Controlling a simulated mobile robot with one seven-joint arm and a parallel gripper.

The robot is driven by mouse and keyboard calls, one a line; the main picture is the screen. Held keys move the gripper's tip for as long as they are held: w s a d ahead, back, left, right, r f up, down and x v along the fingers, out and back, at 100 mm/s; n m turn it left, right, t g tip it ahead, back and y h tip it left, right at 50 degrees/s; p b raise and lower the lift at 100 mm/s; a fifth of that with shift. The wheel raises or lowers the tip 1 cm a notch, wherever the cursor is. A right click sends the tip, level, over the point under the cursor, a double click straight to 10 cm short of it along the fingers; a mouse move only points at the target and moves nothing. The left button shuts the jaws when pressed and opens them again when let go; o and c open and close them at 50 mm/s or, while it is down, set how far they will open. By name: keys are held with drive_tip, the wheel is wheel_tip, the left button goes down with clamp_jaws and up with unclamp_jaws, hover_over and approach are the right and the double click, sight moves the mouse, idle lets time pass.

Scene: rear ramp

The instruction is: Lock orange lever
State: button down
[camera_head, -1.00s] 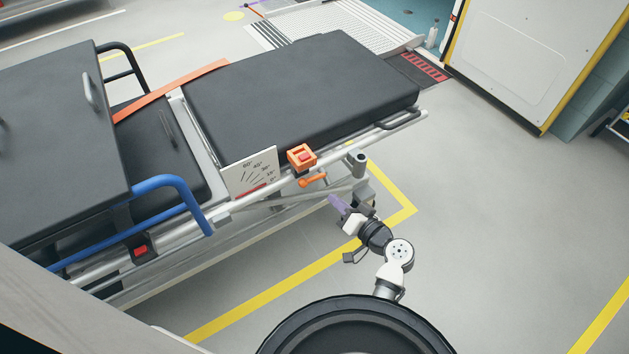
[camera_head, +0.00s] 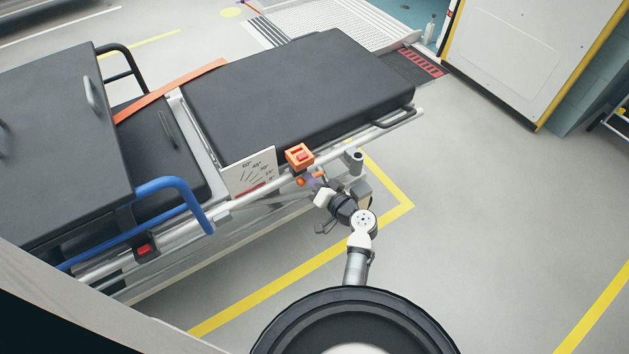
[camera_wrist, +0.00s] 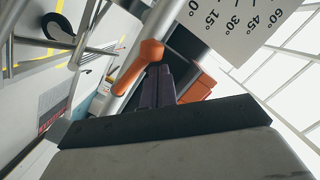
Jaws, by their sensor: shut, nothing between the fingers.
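The orange lever (camera_head: 301,182) is on the side rail of the stretcher, below the orange box with a red button (camera_head: 299,156). In the wrist view the lever (camera_wrist: 136,70) runs at a slant, with its round end just ahead of my fingertips. My gripper (camera_head: 317,181) is shut and empty at the lever, partly covering it in the head view. In the wrist view its dark purple fingers (camera_wrist: 155,80) are together, their tips close beside the lever; I cannot tell whether they touch.
A white angle plate (camera_head: 248,178) stands left of the lever on the rail. The stretcher (camera_head: 300,95) has a black mattress and a blue side rail (camera_head: 165,186). A metal post (camera_head: 353,158) stands right of the gripper. The floor to the right is clear.

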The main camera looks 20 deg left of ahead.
drive_tip(key=shift+s+a+f+n+b, duration=0.15)
drive_tip(key=shift+f+n+b, duration=0.4)
drive_tip(key=shift+b, duration=0.8)
drive_tip(key=f+n+b, duration=0.1)
drive_tip(key=b, duration=0.2)
drive_tip(key=f+n+b, duration=0.1)
drive_tip(key=b, duration=0.2)
drive_tip(key=f+n+b, duration=0.1)
drive_tip(key=b, duration=0.2)
drive_tip(key=shift+s+a+t+h, duration=0.2)
drive_tip(key=shift+s+t+h, duration=0.1)
drive_tip(key=shift+h, duration=0.1)
drive_tip(key=shift+f+b, duration=0.15)
drive_tip(key=shift+b, duration=0.4)
drive_tip(key=shift+s+d, duration=0.1)
